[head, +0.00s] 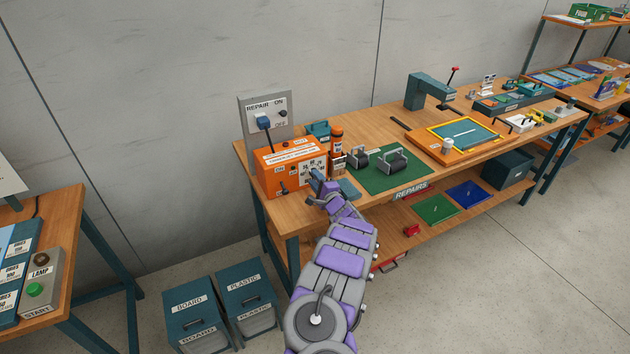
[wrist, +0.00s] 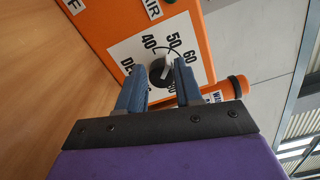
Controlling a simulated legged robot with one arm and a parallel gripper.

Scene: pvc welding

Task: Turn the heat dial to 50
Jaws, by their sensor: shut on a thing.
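The heat dial (wrist: 162,72) is a black round knob with a pale pointer, on a white scale plate on the orange welder box (head: 262,178). In the wrist view its pointer lies near the 50 mark, between 40 and 60; the exact reading is hard to tell. My gripper (wrist: 160,82) has its two blue fingers on either side of the knob and is shut on it. In the head view my gripper (head: 318,182) is at the box's right front face and hides the dial.
A grey REPAIR ON/OFF switch panel (head: 267,115) stands behind the box. An orange bottle (head: 336,145) is just right of it. A green mat (head: 390,172) with metal rollers lies further right. BOARD and PLASTIC bins (head: 245,290) stand on the floor.

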